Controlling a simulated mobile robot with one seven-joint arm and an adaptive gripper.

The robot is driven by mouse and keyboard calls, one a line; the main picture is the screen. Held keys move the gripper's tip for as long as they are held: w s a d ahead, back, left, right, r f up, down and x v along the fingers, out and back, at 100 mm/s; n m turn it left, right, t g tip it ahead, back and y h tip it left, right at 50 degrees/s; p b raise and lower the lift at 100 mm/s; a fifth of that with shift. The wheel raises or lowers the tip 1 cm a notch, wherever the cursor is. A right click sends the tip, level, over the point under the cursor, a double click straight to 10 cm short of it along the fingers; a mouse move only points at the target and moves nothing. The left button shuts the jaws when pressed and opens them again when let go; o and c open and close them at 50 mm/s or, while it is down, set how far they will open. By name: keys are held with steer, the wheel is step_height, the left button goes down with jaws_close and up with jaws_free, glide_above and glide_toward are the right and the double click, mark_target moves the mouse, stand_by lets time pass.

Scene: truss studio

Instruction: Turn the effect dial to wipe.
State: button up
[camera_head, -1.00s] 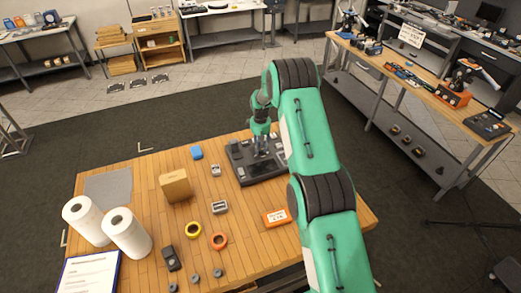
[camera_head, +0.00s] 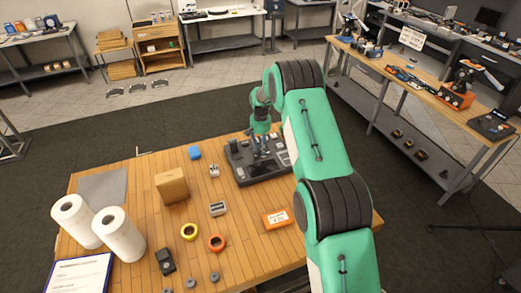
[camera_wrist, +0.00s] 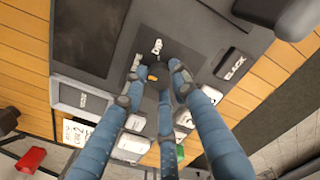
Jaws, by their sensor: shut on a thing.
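The dark control console (camera_head: 240,174) lies near the far edge of the wooden table, partly hidden by my arm. My gripper (camera_head: 263,152) reaches down onto it from above. A white label sits on the panel just above the dial, too small to read surely. I cannot tell which setting the dial points to.
A cardboard box (camera_head: 172,187), blue block (camera_head: 194,153), tape rolls (camera_head: 216,243), orange-and-white box (camera_head: 277,218) and paper rolls (camera_head: 118,235) stand on the table, apart from the console. A workbench (camera_head: 420,95) is at the right.

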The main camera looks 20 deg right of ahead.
mark_target(260, 148)
steer(key=shift+m, duration=0.4)
steer(key=o, duration=1.2)
steer(key=shift+c, duration=0.2)
steer(key=shift+r, duration=0.15)
step_height(260, 148, up, 12)
